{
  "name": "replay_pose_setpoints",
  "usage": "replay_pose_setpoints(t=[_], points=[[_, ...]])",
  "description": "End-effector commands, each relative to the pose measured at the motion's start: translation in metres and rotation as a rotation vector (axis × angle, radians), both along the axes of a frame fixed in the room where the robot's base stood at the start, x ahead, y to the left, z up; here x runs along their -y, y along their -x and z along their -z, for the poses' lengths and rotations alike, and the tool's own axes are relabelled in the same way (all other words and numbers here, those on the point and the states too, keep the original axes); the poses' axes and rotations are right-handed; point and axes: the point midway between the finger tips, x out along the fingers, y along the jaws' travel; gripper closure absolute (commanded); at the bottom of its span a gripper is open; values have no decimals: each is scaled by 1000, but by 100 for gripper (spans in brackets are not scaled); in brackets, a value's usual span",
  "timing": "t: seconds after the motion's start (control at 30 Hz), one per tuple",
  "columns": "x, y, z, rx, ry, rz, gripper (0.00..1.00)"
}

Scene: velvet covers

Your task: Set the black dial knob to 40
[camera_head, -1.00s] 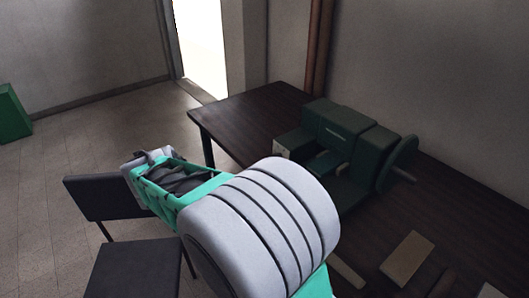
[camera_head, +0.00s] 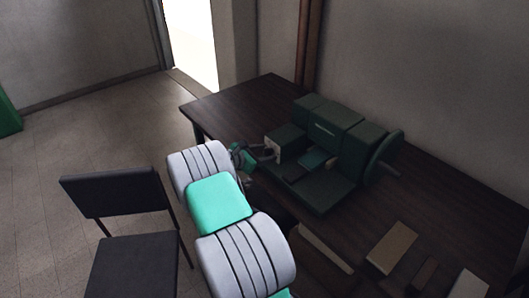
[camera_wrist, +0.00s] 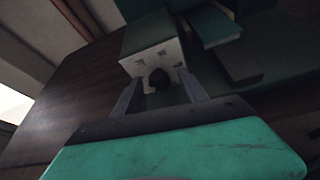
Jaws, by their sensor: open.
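The black dial knob (camera_wrist: 158,77) sits on a pale dial plate (camera_wrist: 146,60) with small dark marks, too blurred to read. The plate is on the end of a dark green machine (camera_head: 340,140) on the table. In the head view the pale plate (camera_head: 275,147) shows at the machine's left end, and the knob cannot be made out. My gripper (camera_wrist: 160,92) is open, with one finger on each side of the knob in the wrist view. Whether the fingers touch it cannot be told. In the head view my gripper (camera_head: 265,153) is right at the plate.
The dark wooden table (camera_head: 230,108) has free room at its far left. Flat boards (camera_head: 391,247) lie on it at the front right. A black chair (camera_head: 120,195) stands left of my arm. A wall is behind the table.

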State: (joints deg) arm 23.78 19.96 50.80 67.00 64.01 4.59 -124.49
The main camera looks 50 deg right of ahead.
Motion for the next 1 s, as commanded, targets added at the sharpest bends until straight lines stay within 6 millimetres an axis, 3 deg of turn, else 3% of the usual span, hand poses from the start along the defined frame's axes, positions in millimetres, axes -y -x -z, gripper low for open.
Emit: replay_pose_setpoints(t=[0.2, 0.8, 1.0], points=[[0, -1, 0, 1, -1, -1, 50], [0, -1, 0, 1, -1, -1, 99], [-1, -1, 0, 1, -2, -1, 100]])
